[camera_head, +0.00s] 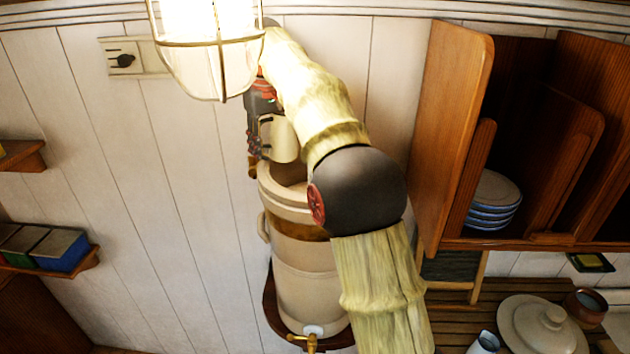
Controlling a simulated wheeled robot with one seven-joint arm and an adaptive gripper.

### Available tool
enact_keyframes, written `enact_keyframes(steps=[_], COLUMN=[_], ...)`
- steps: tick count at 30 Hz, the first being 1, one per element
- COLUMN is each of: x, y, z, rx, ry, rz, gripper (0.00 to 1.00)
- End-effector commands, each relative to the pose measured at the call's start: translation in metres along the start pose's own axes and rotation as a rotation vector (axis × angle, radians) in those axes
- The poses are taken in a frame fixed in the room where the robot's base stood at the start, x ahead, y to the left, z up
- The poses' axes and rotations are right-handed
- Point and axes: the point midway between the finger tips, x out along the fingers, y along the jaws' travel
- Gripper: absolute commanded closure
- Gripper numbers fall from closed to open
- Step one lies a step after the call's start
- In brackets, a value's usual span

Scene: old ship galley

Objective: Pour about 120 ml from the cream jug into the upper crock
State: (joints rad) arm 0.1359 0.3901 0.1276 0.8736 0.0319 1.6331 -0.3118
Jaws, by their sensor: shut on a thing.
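The cream jug (283,142) is above the mouth of the upper crock and looks tilted. My gripper (262,138) is shut on it, at the jug's left side. My arm covers part of the view to the right of the jug. The upper crock (287,206) is a cream stoneware vessel, open at the top, with a brown band below its rim. It sits on a lower cream section (305,290) with a brass tap. No stream of liquid can be made out, and the levels in the jug and crock are hidden.
A lit caged lamp (208,50) hangs in front at upper left. A wooden rack (452,130) with stacked plates (494,200) is to the right. A cream lid (520,322) and a cup (588,306) are at lower right.

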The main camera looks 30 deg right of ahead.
Motion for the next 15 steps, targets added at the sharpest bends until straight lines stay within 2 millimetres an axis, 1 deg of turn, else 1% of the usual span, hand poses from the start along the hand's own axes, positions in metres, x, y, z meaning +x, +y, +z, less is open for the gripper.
enact_keyframes(steps=[6, 15], x=[-0.0028, -0.0056], y=[0.0002, 0.0002], z=[-0.0009, 0.0002], rx=[0.000, 0.000], ry=[-0.065, -0.113], rz=[-0.001, -0.001], gripper=[1.00, 1.00])
